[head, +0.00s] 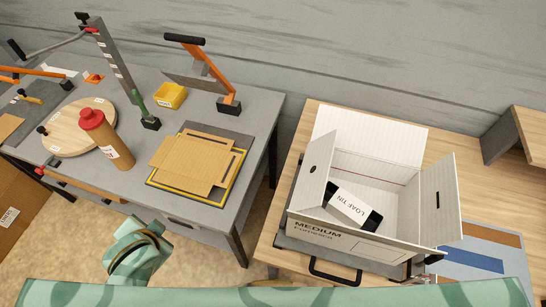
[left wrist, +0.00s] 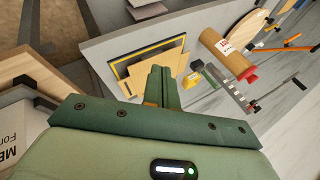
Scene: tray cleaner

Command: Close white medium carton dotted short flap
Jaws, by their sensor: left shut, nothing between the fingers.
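The white medium carton (head: 340,240) stands open on the wooden table at right. Its dotted short flap (head: 314,172), with a round dark dot, stands up at the left side. The opposite short flap (head: 438,195), with a dark slot, stands up at right. A long flap (head: 368,127) stands up at the back. A dark tin labelled LOAF TIN (head: 350,205) lies inside. The carton's lettered side (left wrist: 9,146) shows at the left edge of the left wrist view. My left gripper (left wrist: 160,72) is shut and empty, apart from the carton. My right gripper is not visible.
A grey workbench (head: 222,215) at left holds yellow-edged flat cardboard (head: 195,160), a brown bottle (head: 105,140), a yellow bin (head: 171,95) and an orange-handled lever (head: 205,68). A gap separates it from the wooden table (head: 290,180). A black handle (head: 335,275) protrudes before the carton.

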